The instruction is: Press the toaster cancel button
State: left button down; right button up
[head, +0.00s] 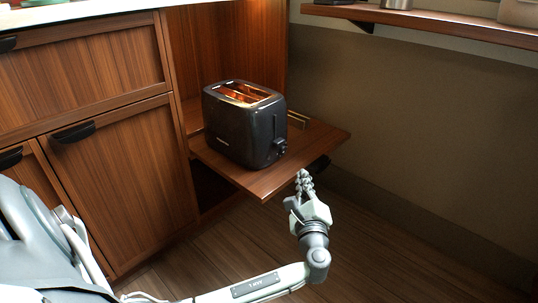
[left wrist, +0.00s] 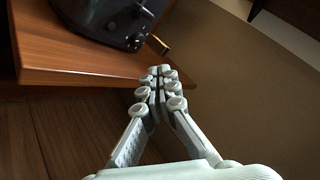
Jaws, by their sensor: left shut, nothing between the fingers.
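The black toaster (head: 240,125) stands upright on a pull-out wooden shelf (head: 315,150), with its slots glowing orange. Its control end, with a knob (head: 279,147), faces right toward my left gripper. A cancel button cannot be made out at this size. My left gripper (head: 304,178) is shut and empty, just off the shelf's front edge and apart from the toaster. In the left wrist view the closed fingers (left wrist: 160,82) point toward the shelf edge, and the lower part of the toaster (left wrist: 115,20) shows at the top. My right gripper is not in view.
Wooden cabinets (head: 120,170) with black handles stand to the left. A wall shelf (head: 440,24) with metal items runs along the top right. A brass rail (head: 330,132) lies behind the toaster. The floor right of my left arm is clear.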

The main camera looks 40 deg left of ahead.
aim_at(278, 176)
pick_arm(q)
jog(key=shift+w+a, duration=0.2)
jog(key=shift+a, duration=2)
jog(key=shift+w+a, duration=0.15)
jog(key=shift+a, duration=2)
jog(key=shift+a, duration=0.15)
jog(key=shift+a, duration=0.3)
jog(key=shift+a, duration=0.5)
jog(key=shift+d, duration=0.95)
jog(key=shift+s+d+p, duration=0.2)
jog(key=shift+d+p, duration=0.2)
jog(key=shift+d, duration=2.1)
